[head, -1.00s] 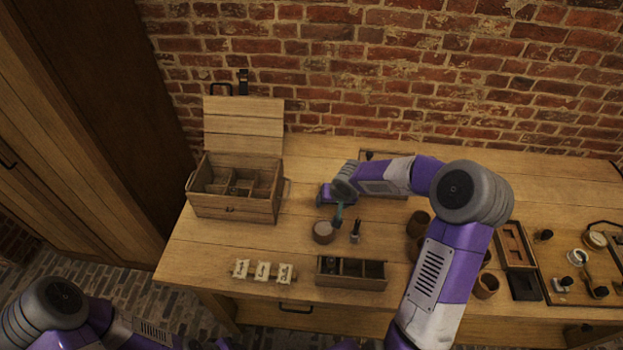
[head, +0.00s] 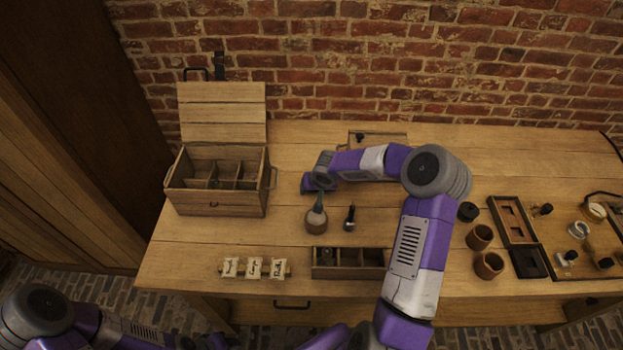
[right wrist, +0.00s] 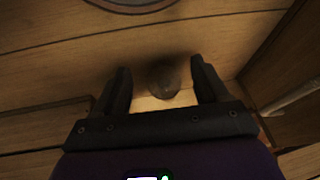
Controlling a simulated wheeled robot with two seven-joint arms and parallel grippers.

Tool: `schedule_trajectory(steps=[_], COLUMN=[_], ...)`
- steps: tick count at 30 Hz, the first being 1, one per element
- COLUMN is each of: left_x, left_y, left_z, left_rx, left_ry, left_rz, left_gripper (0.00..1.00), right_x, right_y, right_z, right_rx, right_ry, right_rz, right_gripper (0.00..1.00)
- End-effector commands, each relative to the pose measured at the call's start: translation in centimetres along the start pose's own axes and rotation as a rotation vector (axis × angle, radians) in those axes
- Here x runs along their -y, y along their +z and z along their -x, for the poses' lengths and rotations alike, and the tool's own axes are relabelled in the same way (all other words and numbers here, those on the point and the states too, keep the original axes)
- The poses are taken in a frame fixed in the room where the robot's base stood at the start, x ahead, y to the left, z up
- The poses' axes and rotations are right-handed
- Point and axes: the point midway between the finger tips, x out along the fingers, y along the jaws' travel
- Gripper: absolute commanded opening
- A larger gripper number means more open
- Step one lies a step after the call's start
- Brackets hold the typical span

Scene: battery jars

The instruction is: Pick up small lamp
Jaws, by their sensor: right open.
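My right gripper (head: 318,203) points down over the table, just behind or above a small round wooden pot (head: 316,222). In the right wrist view the gripper (right wrist: 160,82) is open. A small rounded grey-brown thing (right wrist: 164,78) shows between its two dark fingers, apart from both; it may be the small lamp, but it is too dark to be sure. A pale lit patch lies just below it. A small dark upright piece with a bright top (head: 349,217) stands right of the pot. My left arm is at the lower left; its gripper is out of view.
An open wooden chest (head: 215,202) stands left. A divided tray (head: 348,272) and a row of labelled cards (head: 254,269) lie at the front. Brown cups (head: 488,265) and a dark-framed box (head: 513,222) are right. Table between chest and pot is clear.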

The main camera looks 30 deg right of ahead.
Motion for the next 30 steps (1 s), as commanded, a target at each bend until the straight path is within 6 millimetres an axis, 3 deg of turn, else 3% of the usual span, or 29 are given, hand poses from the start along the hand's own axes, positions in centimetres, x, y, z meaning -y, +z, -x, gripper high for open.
schedule_trajectory(steps=[8, 21, 30], left_x=[0.01, 0.02, -0.05], left_y=[0.00, 0.00, 0.01], left_z=[-0.04, -0.04, 0.13], left_rx=[0.000, 0.000, 0.000], left_ry=[0.000, 0.000, 0.000], left_rz=[0.000, 0.000, 0.000], left_gripper=[0.43, 0.43, 0.43], right_x=[0.02, 0.02, 0.09], right_y=[-0.06, -0.03, -0.31], right_z=[-0.33, -0.32, 0.25], right_rx=[-0.001, -0.001, -0.003], right_ry=[0.000, 0.000, 0.000], right_rz=[0.001, 0.001, 0.000], right_gripper=[0.73, 0.07, 0.07])
